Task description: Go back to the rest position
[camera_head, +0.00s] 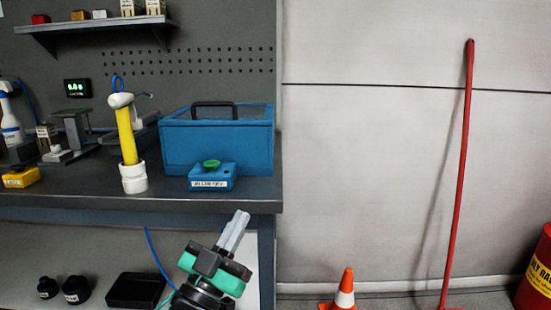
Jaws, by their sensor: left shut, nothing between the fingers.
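My left gripper (236,231) shows at the bottom middle, in front of the workbench's right end. Its grey fingers are together and point up and slightly right, with nothing between them. Its green and black body sits below the bench top's front edge and overlaps the bench leg and lower shelf. It appears apart from the things on the bench. My right gripper is not in this view.
The dark workbench (75,202) carries a blue toolbox (216,145), a small blue box with a green button (212,177) and a yellow-handled tool in a white holder (134,178). An orange cone (345,290) stands right of the bench. Bare wall lies beyond it.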

